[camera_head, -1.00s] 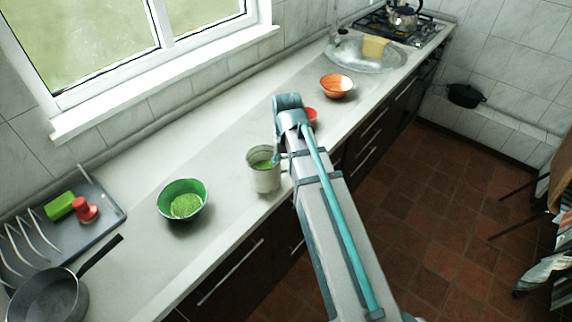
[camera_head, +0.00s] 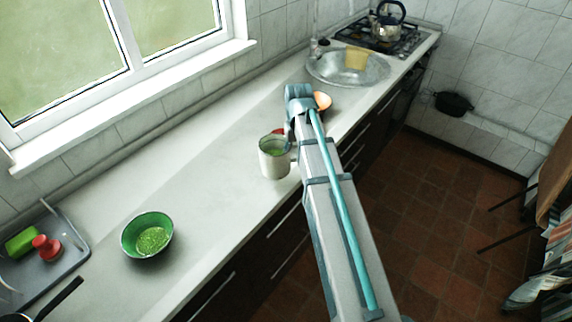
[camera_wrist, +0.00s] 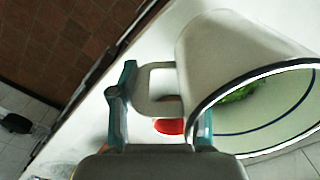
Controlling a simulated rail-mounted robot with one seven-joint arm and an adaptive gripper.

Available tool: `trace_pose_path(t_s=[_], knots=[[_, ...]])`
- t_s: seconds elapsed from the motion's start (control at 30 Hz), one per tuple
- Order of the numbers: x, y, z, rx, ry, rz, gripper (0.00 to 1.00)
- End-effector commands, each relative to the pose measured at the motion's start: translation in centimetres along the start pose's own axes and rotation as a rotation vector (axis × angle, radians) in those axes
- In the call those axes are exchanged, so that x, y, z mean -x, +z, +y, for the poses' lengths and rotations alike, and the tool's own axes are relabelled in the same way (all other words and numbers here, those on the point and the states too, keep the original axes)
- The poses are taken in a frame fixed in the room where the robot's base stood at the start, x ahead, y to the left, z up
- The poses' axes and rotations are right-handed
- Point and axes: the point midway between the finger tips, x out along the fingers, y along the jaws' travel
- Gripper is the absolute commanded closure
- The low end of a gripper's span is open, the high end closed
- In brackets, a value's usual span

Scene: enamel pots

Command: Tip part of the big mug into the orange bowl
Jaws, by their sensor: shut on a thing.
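The big mug (camera_head: 272,160) is cream-white with green contents inside. It fills the right of the wrist view (camera_wrist: 225,50), where a dark rim line and some green stuff show. My gripper (camera_wrist: 160,112) is shut on the mug's handle, one finger on each side. The mug looks about upright in the head view; its height above the counter is hard to tell. The orange bowl (camera_head: 323,100) stands farther along the counter, mostly hidden behind my arm; its contents are not visible.
A red thing (camera_head: 279,131) sits just behind the mug, mostly hidden; red also shows beneath the handle (camera_wrist: 170,127). A green bowl (camera_head: 130,238) with green contents stands nearer. A grey tray (camera_head: 62,265), sink (camera_head: 325,72) and stove with kettle lie along the counter.

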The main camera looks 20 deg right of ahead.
Motion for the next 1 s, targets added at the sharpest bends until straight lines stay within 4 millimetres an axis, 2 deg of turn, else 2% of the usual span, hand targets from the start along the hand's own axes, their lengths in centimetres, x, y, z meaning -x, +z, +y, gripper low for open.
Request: trace_pose_path(t_s=[0.03,0.3,1.0], knots=[[0.8,-2.1,1.1,-0.017,-0.001,-0.001,1.00],[2.9,-10.8,7.7,-0.076,-0.003,-0.006,1.00],[6.1,-31.9,26.5,-0.064,-0.007,-0.004,1.00]])
